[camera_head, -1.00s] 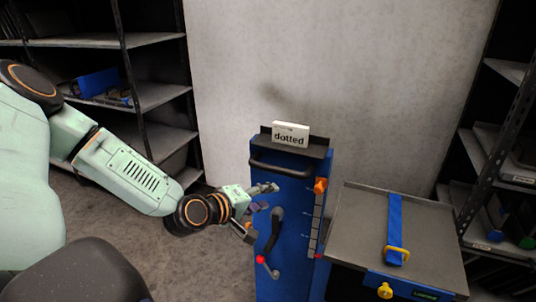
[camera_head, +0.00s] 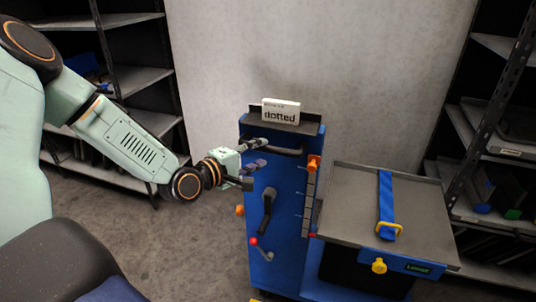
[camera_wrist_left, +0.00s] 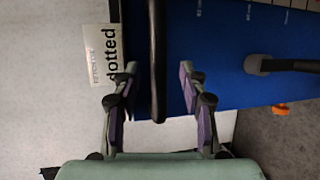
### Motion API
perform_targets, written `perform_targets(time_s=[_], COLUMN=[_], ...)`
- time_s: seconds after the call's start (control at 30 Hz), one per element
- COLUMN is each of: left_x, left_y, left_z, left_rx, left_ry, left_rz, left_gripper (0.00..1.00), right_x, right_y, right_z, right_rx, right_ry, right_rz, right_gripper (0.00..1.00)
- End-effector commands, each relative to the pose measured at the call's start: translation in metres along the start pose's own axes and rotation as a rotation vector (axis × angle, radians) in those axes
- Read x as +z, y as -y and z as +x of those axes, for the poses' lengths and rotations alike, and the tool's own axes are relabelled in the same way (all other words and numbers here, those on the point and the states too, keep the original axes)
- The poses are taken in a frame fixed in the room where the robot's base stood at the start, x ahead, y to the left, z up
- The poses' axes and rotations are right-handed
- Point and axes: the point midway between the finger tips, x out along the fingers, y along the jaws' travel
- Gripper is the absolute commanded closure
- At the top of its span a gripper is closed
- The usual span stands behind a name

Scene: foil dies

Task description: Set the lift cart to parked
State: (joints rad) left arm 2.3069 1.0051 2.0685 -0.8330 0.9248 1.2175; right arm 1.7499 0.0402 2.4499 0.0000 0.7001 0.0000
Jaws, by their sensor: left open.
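The blue lift cart (camera_head: 283,232) stands upright in the middle of the head view, with a black push bar (camera_head: 273,146) near its top. A black crank lever (camera_head: 267,210), a small red-knobbed lever (camera_head: 260,249) and an orange slider (camera_head: 313,163) on a scale sit on its front. My left gripper (camera_head: 262,153) is open at the push bar's left end. In the left wrist view the bar (camera_wrist_left: 157,60) passes between the open fingers (camera_wrist_left: 158,85), with gaps on both sides. My right gripper is not in view.
A sign reading "dotted" (camera_head: 281,111) sits on the cart top. The grey platform (camera_head: 350,205) at the right carries a blue strap (camera_head: 386,200) with a yellow buckle; a yellow knob (camera_head: 379,265) is below. Dark shelves (camera_head: 130,100) stand left and right.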

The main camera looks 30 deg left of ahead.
Motion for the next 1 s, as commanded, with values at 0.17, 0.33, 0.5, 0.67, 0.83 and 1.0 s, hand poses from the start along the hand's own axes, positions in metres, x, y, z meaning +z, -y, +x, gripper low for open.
perform_targets(time_s=[0.17, 0.33, 0.5, 0.67, 0.83, 1.0], left_x=[-0.001, -0.003, -0.003, -0.002, -0.002, -0.002], left_y=[0.002, 0.001, 0.001, 0.000, -0.001, -0.001], left_z=[0.017, 0.032, 0.043, 0.046, 0.046, 0.046], left_rx=[-0.002, -0.001, -0.001, 0.000, 0.001, 0.001], left_ry=[0.002, 0.000, -0.001, 0.000, -0.001, -0.001], left_rz=[0.006, 0.005, 0.002, 0.001, 0.000, 0.000], left_gripper=[0.57, 0.57, 0.57, 0.57, 0.57, 0.65], right_x=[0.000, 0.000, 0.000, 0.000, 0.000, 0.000], right_y=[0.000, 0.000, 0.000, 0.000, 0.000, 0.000], right_z=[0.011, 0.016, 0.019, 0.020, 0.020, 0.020], right_rx=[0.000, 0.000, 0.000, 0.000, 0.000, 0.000], right_ry=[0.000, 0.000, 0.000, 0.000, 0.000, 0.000], right_rz=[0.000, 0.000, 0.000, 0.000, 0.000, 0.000], right_gripper=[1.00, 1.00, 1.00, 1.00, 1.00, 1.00])
